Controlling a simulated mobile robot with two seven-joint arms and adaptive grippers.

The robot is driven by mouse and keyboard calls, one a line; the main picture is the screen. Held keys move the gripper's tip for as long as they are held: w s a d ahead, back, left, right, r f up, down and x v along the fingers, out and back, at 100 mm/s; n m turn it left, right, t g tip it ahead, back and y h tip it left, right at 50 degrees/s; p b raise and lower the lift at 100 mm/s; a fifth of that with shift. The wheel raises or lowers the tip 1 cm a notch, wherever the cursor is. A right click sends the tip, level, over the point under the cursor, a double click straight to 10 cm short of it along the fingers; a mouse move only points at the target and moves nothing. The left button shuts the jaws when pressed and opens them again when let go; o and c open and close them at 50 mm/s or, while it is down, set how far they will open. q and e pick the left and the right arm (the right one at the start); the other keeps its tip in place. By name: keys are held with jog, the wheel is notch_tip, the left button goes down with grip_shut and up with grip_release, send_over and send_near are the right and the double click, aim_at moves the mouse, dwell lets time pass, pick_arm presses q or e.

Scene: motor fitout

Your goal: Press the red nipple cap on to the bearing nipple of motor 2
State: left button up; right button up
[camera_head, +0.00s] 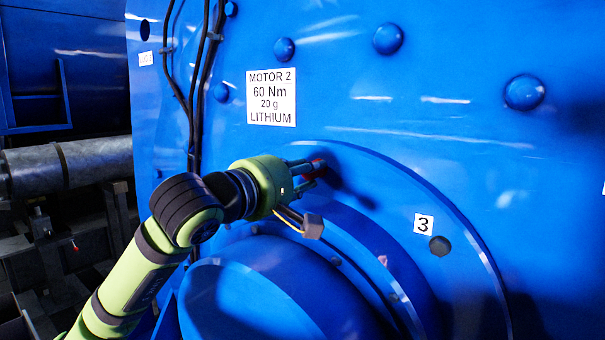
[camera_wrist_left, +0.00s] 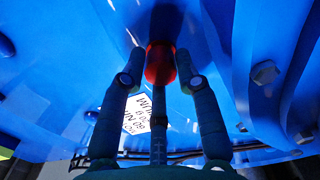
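The red nipple cap (camera_head: 319,164) is at the tips of my left gripper (camera_head: 306,168), against or just off the blue face of motor 2 (camera_head: 380,95). The bearing nipple is not visible; the cap and gripper hide that spot, and I cannot tell whether the cap is seated. A white label (camera_head: 271,97) reading "MOTOR 2, 60 Nm, 20 g, LITHIUM" is above the gripper. My right gripper is out of view.
A round blue bearing housing (camera_head: 270,295) bulges below the gripper. A "3" label (camera_head: 424,224) is beside a dark hole (camera_head: 440,246) at right. Blue bolt heads (camera_head: 388,39) stud the face. Black cables (camera_head: 193,90) run down at left; a grey pipe (camera_head: 65,165) lies further left.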

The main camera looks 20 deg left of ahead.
pick_arm(q)
jog(key=shift+o, duration=0.3)
jog(key=shift+w, duration=0.1)
jog(key=shift+s+a, duration=0.1)
jog(key=shift+s, duration=0.1)
jog(key=v, duration=1.1)
jog(key=shift+s, duration=0.3)
jog(key=shift+f, duration=0.1)
